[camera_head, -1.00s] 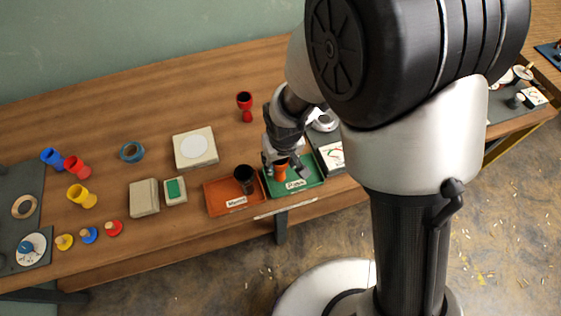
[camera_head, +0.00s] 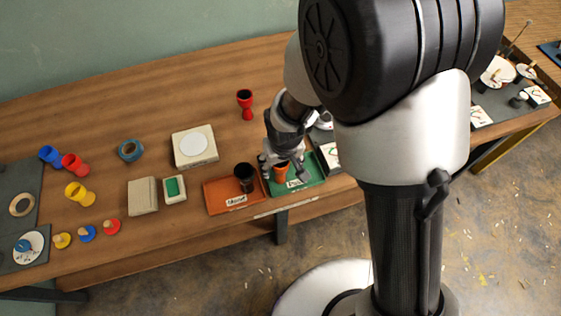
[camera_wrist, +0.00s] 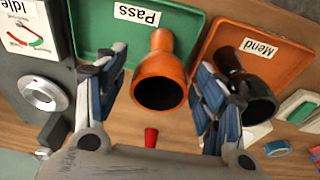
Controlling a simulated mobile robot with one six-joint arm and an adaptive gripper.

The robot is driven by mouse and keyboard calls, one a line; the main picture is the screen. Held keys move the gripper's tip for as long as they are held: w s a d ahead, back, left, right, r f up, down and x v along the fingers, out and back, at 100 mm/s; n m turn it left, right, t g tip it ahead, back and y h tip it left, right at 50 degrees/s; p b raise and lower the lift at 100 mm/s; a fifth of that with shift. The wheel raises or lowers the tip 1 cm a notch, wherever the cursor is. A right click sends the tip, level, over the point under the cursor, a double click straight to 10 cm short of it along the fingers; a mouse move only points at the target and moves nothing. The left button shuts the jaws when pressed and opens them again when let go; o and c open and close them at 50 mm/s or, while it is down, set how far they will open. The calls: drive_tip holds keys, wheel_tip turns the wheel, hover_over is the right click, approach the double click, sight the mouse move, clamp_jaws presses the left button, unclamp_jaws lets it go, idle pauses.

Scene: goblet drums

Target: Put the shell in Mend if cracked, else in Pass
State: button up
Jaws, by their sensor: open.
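An orange goblet-shaped shell (camera_head: 281,173) stands in the green Pass tray (camera_head: 313,182). It shows in the wrist view (camera_wrist: 161,68) with its dark open mouth toward the camera; I see no clear crack on its visible side. My gripper (camera_head: 284,166) is open, with one finger on each side of this shell and a gap to it in the wrist view. A black shell (camera_head: 244,178) stands in the orange Mend tray (camera_head: 216,199), left of Pass. A red shell (camera_head: 246,105) stands alone farther back on the table.
A pale box with a white disc (camera_head: 195,146) and a blue ring (camera_head: 130,150) lie left. Blue, red and yellow cups (camera_head: 80,195) stand farther left. A meter marked Idle (camera_wrist: 25,35) is beside Pass.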

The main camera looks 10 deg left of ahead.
wheel_tip(320, 180, up, 12)
drive_tip(key=s+d+p, duration=0.1)
drive_tip(key=s+p, duration=0.1)
drive_tip(key=p, duration=0.3)
drive_tip(key=s+d+r+m+t, duration=0.1)
drive_tip(key=d+r+m, duration=0.2)
drive_tip(key=d+r, duration=0.9)
drive_tip(key=s+d+r+m, duration=0.1)
drive_tip(key=s+d+r, duration=0.2)
drive_tip(key=s+d, duration=0.2)
drive_tip(key=s+d+r+m+t+h, duration=0.1)
drive_tip(key=s+d+r+m, duration=0.1)
drive_tip(key=s+d+r, duration=0.2)
drive_tip(key=s+d, duration=0.1)
drive_tip(key=s, duration=0.1)
drive_tip(key=shift+s+d+r+t, duration=0.15)
drive_tip(key=shift+s+d+t, duration=0.15)
drive_tip(key=shift+d, duration=0.05)
